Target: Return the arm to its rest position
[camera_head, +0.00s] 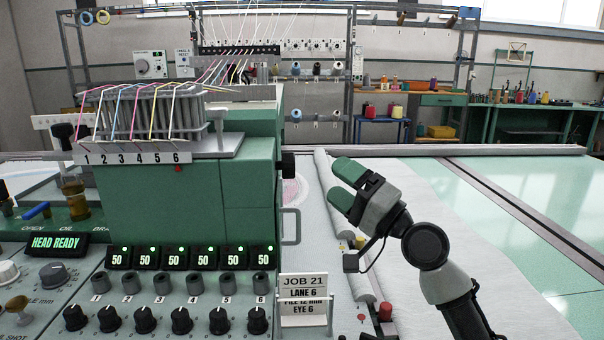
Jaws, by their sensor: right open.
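My right gripper (345,188) is at the middle right of the head view, on an arm that comes in from the lower right. Its two green fingers are apart with nothing between them. It is raised above the edge of the white cloth, to the right of the green tufting head (245,190), and appears clear of it. My left gripper does not show.
The control panel (190,300) with knobs and several "50" displays fills the lower left. A "JOB 21, LANE 6, EYE 6" card (303,300) stands at its right. White cloth (480,255) spreads to the right, with a dark rail (520,205) across the table. A red button (385,311) is near my arm.

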